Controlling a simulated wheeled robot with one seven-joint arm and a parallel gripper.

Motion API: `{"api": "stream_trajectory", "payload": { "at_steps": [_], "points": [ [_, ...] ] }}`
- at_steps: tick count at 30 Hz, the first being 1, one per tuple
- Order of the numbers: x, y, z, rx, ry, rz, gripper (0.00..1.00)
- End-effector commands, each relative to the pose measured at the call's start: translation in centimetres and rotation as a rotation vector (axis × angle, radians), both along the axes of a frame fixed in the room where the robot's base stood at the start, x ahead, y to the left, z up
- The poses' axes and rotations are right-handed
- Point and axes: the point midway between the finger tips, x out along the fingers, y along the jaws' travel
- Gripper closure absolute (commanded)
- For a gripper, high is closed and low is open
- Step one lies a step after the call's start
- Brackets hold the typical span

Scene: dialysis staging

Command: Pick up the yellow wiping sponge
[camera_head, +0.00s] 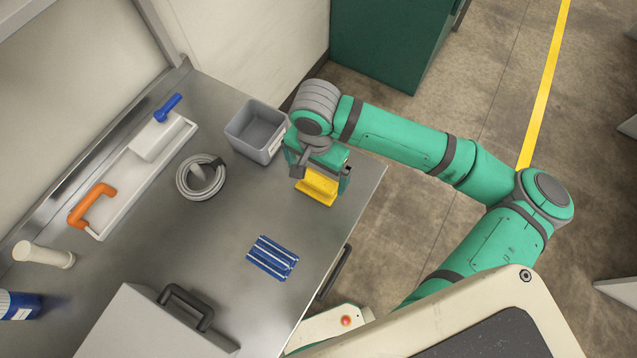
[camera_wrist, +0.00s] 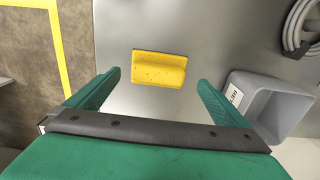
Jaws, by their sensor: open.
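The yellow wiping sponge (camera_head: 317,188) lies on the steel worktop near its right edge, just below my gripper (camera_head: 320,173) in the head view. In the wrist view the sponge (camera_wrist: 159,69) lies ahead of and between the two green fingers of my gripper (camera_wrist: 157,80). The fingers are spread wide, with clear gaps on both sides of the sponge, and hold nothing. Part of the sponge's upper edge is hidden by the gripper in the head view.
A grey open bin (camera_head: 257,131) stands close left of my gripper. A coiled grey hose (camera_head: 201,177), a white tray (camera_head: 100,224) with orange and blue handled tools, a blue striped pack (camera_head: 272,257) and a grey case (camera_head: 140,325) are also on the worktop (camera_head: 220,235).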

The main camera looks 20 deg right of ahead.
Motion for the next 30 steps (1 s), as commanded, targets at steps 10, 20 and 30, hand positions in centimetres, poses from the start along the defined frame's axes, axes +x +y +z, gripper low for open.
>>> {"api": "stream_trajectory", "payload": {
  "at_steps": [10, 20, 30],
  "points": [
    [-0.1, -0.6, -3.5, 0.0, 0.001, -0.001, 0.0],
    [0.0, -0.6, -5.6, 0.0, 0.0, -0.001, 0.0],
    [0.0, -0.6, -5.6, 0.0, 0.0, 0.0, 0.36]
  ]
}}
